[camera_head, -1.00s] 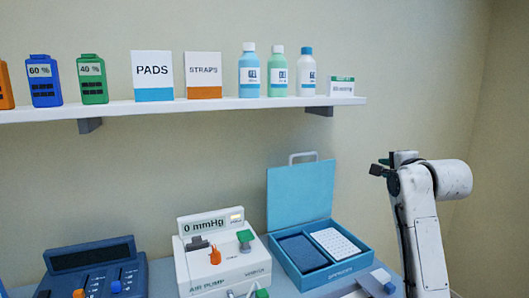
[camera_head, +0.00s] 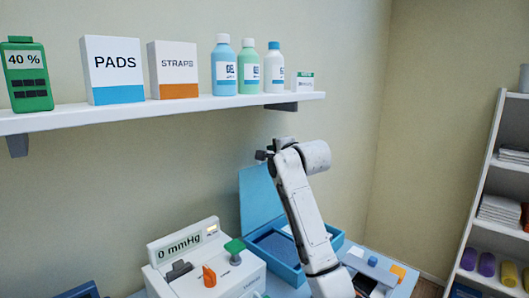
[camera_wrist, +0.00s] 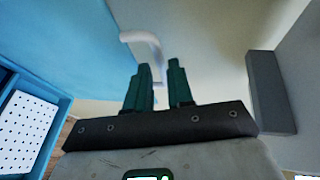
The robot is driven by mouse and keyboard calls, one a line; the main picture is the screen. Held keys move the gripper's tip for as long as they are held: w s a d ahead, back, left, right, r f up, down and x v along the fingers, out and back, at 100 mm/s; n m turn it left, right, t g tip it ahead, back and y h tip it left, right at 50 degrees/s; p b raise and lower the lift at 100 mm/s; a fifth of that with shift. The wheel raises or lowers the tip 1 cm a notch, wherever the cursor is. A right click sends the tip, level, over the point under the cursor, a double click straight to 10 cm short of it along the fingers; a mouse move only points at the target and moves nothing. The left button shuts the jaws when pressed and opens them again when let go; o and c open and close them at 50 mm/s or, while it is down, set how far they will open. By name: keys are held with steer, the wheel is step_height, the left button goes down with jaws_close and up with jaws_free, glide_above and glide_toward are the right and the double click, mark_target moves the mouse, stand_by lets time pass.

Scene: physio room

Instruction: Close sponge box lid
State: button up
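The blue sponge box (camera_head: 335,237) stands on the table with its lid (camera_head: 260,197) raised upright. My arm hides part of the box and lid. In the wrist view the lid (camera_wrist: 65,35) fills the upper left, and the box (camera_wrist: 54,130) with a white dotted pad is at the left edge. The lid's pale handle (camera_wrist: 139,37) loops out beside the lid. My gripper (camera_wrist: 158,72) is open, its two dark green fingers a little apart. The handle's lower end shows between the fingertips; contact cannot be told. In the head view my gripper (camera_head: 263,154) is near the lid's top.
An air pump (camera_head: 207,265) stands left of the box. A white device with a blue knob (camera_head: 372,262) is to its right. A wall shelf (camera_head: 150,110) with bottles and boxes is above. A shelf rack (camera_head: 485,190) stands at right. A grey block (camera_wrist: 268,92) is right of my gripper.

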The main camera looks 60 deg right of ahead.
steer(key=shift+x, duration=3)
steer(key=shift+s, duration=0.1)
jaws_close()
